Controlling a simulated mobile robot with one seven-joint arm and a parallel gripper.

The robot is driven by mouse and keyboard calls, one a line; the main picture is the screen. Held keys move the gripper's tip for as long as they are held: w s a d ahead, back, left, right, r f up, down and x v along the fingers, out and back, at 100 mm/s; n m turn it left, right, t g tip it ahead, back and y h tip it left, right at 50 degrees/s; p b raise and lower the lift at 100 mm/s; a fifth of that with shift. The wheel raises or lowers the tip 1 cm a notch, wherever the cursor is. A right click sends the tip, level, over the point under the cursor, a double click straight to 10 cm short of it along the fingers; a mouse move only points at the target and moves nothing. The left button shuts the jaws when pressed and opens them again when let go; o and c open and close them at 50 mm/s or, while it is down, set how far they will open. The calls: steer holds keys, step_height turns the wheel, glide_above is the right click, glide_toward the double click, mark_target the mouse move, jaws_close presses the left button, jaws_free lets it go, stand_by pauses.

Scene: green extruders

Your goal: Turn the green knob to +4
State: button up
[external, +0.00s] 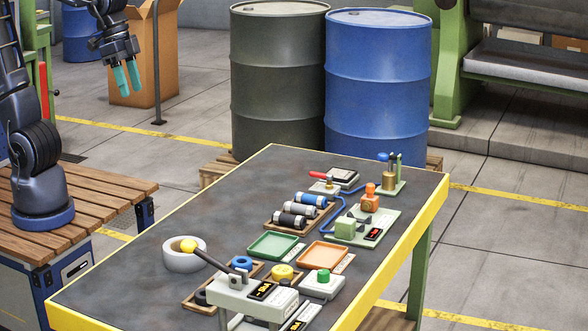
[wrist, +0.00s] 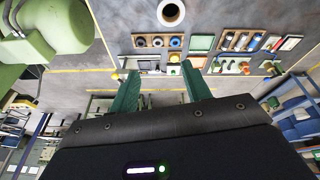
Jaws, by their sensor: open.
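A round green knob or button (external: 323,275) sits on a small white box near the front of the dark table in the external view. A pale green block (external: 345,228) sits on a light plate beside a small red-lit display (external: 373,234), farther back. I cannot tell which is the knob the task means, and no setting is legible. My gripper (external: 127,77) is open and empty, with teal fingertips, raised at the upper left, well away from the table. In the wrist view my open gripper (wrist: 160,88) has nothing between its fingers.
The yellow-edged table (external: 130,265) holds a lever with a yellow ball (external: 188,246), a green tray (external: 273,246), an orange tray (external: 322,254), several cylinders and an orange valve-like part (external: 371,200). A blue drum (external: 378,90) and a dark drum (external: 279,80) stand behind it.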

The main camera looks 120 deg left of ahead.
steer(key=w+a+n+g, duration=0.1)
steer(key=w+n, duration=0.1)
steer(key=w, duration=1.1)
steer(key=n+g, duration=0.3)
steer(key=n, duration=0.4)
glide_above(324, 271)
step_height(324, 271, down, 29)
step_height(324, 271, down, 11)
steer(key=shift+d, duration=0.1)
steer(key=c, duration=1)
